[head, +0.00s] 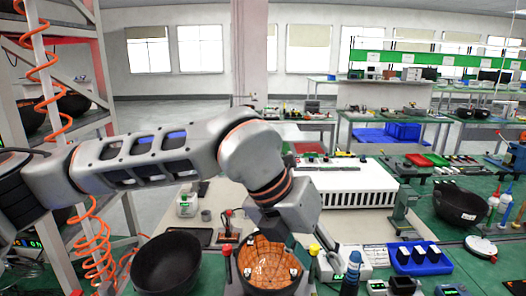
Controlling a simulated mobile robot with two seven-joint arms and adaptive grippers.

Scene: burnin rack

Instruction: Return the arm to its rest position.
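My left arm reaches in from the left edge, across the middle of the head view. Its wrist bends down over the green bench, and my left gripper (312,236) hangs beside a round orange-brown disc (268,258) in a dark round holder. The gripper's fingers are partly hidden behind its own body and blend with dark parts around them. I cannot tell whether they are open or shut, or whether they touch anything. My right gripper is not in view.
A black bowl (166,264) stands left of the disc. A white ribbed unit (345,186) lies behind the wrist. A blue tray (420,259) and a second black bowl (460,203) are at right. A metal rack (105,75) with orange coiled hoses stands close at left.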

